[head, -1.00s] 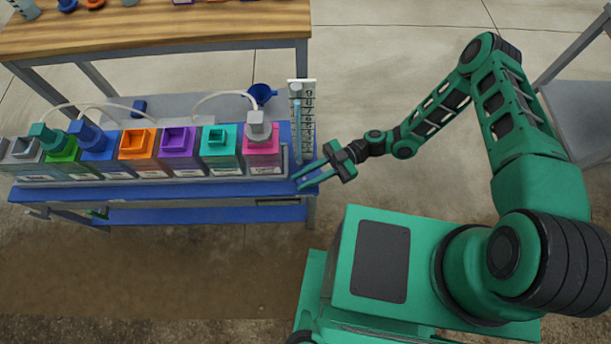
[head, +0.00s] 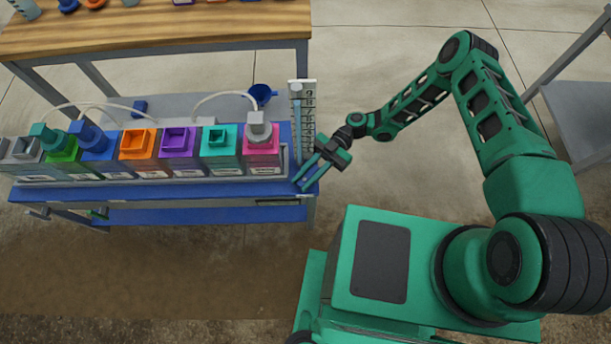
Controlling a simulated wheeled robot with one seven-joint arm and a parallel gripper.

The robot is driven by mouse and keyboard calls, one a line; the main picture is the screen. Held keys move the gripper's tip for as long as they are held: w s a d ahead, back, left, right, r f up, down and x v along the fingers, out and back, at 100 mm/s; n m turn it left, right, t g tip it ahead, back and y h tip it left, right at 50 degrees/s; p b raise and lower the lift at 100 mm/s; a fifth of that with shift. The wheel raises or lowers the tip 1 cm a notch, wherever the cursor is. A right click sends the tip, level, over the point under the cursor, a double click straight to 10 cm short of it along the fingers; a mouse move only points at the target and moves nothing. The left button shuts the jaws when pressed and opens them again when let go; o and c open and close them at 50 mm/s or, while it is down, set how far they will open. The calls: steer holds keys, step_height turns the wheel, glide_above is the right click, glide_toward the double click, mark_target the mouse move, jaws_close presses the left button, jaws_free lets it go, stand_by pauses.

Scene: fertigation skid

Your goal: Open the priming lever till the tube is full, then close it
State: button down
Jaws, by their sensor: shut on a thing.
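The clear tube (head: 297,125) stands upright against a white scale board (head: 309,90) at the right end of the blue bench. A pale blue column shows in it, reaching near the top; I cannot tell exactly whether it is full. My gripper (head: 306,178) is at the foot of the tube, over the bench's right front corner, with its fingers pointing down and left. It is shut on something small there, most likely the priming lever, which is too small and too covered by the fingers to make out.
A row of coloured jugs, with a pink one (head: 262,158) nearest the tube, stands in a grey tray on the blue bench (head: 160,190). A blue funnel (head: 262,92) is behind. A wooden table (head: 150,35) stands at the back.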

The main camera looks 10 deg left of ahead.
steer(key=shift+w, duration=0.2)
steer(key=c, duration=1.7)
jaws_free()
steer(key=shift+v, duration=5.5)
steer(key=shift+c, duration=0.5)
